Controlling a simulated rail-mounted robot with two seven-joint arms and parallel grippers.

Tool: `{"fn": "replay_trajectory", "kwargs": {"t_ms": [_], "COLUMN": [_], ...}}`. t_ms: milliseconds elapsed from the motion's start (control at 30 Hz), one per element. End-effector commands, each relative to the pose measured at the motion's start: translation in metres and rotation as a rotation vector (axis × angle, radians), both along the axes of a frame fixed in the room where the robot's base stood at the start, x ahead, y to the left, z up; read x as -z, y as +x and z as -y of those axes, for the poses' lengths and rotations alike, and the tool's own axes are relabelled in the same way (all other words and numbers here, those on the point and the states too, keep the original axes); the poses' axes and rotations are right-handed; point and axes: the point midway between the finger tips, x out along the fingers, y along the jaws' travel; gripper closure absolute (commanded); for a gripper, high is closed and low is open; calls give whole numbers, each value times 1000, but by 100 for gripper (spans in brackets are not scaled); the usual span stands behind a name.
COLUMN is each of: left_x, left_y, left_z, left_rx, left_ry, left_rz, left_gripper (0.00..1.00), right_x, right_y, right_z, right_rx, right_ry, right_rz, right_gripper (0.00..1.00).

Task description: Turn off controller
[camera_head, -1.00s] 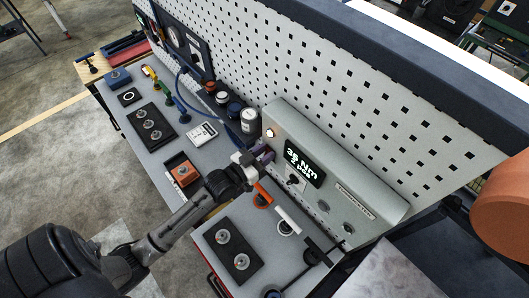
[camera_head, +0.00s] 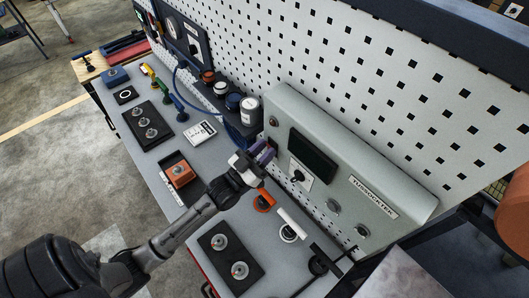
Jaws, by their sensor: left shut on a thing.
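The controller (camera_head: 350,186) is a light grey box with a sloped front, mounted low against the pegboard. Its display (camera_head: 312,152) is dark. The round lamp (camera_head: 274,122) at its upper left is unlit. A black knob (camera_head: 298,176) on a white plate sits below the display, and two round fittings are further right. My left gripper (camera_head: 263,152) is at the controller's lower left end, with its purple-tinted fingers shut. What they hold is hidden between them. My right gripper is not in view.
The pegboard (camera_head: 330,55) rises behind.

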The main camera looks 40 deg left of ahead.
Motion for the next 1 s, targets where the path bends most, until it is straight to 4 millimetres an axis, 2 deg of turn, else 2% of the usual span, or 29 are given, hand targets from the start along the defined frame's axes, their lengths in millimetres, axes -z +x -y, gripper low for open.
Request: {"fn": "replay_trajectory", "kwargs": {"t_ms": [200,233,500,767,867,1000], "left_x": [-1,-1,-1,1,6,17], "left_y": [0,0,0,-2,-9,-29], "left_z": [0,0,0,0,-1,-3], "left_rx": [0,0,0,0,0,0], "left_ry": [0,0,0,0,0,2], "left_rz": [1,1,-1,-2,-4,-6], "left_gripper": [95,69,46,46,46,46], "right_x": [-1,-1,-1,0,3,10], "right_y": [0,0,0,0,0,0], "right_z": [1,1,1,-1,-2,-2], "right_rx": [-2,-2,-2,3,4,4], "right_ry": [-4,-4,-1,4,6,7], "right_rz": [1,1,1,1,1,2], "right_gripper": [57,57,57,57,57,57]}}
